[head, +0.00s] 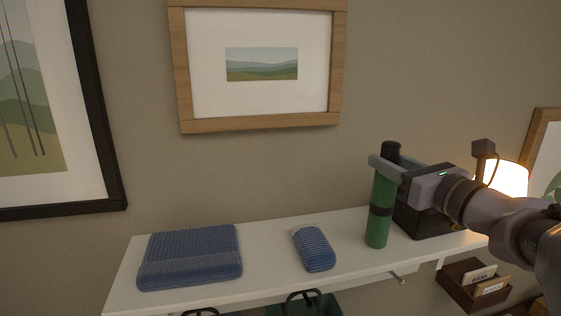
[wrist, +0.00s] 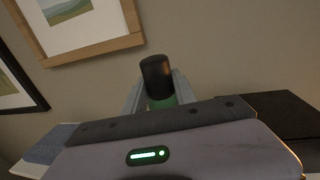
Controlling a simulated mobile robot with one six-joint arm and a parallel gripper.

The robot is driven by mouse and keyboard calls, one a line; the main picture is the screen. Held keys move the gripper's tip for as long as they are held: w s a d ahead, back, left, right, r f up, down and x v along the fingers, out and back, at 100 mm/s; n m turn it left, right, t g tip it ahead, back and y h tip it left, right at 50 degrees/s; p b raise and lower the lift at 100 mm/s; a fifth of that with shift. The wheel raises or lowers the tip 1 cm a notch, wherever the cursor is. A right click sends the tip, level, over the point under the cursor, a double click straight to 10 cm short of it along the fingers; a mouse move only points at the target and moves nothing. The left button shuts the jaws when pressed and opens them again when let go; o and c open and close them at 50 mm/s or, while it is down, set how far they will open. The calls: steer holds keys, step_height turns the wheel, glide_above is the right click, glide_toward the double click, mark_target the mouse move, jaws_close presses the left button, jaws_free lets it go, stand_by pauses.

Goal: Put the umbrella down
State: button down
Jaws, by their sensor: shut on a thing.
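The umbrella (head: 379,220) is a folded green cylinder with a black strap and a black handle end. It stands nearly upright at the right part of the white shelf (head: 344,259). Its lower end appears at the shelf top; I cannot tell whether it touches. My gripper (head: 382,166) comes from the right and is shut on the umbrella near its top. In the wrist view the black handle end (wrist: 156,76) rises between the two grey fingers, with a little green below it.
A dark box (head: 428,218) stands close right of the umbrella, partly behind my arm. A blue striped case (head: 313,249) and a blue folded textile (head: 190,256) lie to the left. A lit lamp (head: 508,178) is at right. Bare shelf lies between case and umbrella.

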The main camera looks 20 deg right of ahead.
steer(key=shift+w+d, duration=0.2)
steer(key=c, duration=1.4)
jaws_free()
steer(key=shift+w+d+f+p, duration=0.1)
steer(key=shift+w+d+p, duration=0.05)
steer(key=shift+p, duration=0.15)
steer(key=shift+c, duration=0.2)
steer(key=o, duration=0.4)
steer(key=shift+o, duration=0.4)
steer(key=shift+a, duration=0.3)
steer(key=shift+s, duration=0.2)
steer(key=shift+d, duration=0.15)
steer(key=shift+s+d, duration=0.1)
steer(key=shift+s, duration=0.15)
steer(key=s+b, duration=0.2)
steer(key=s, duration=0.9)
steer(key=shift+s+d+b, duration=0.15)
steer(key=shift+d+b, duration=0.2)
steer(key=shift+d, duration=0.1)
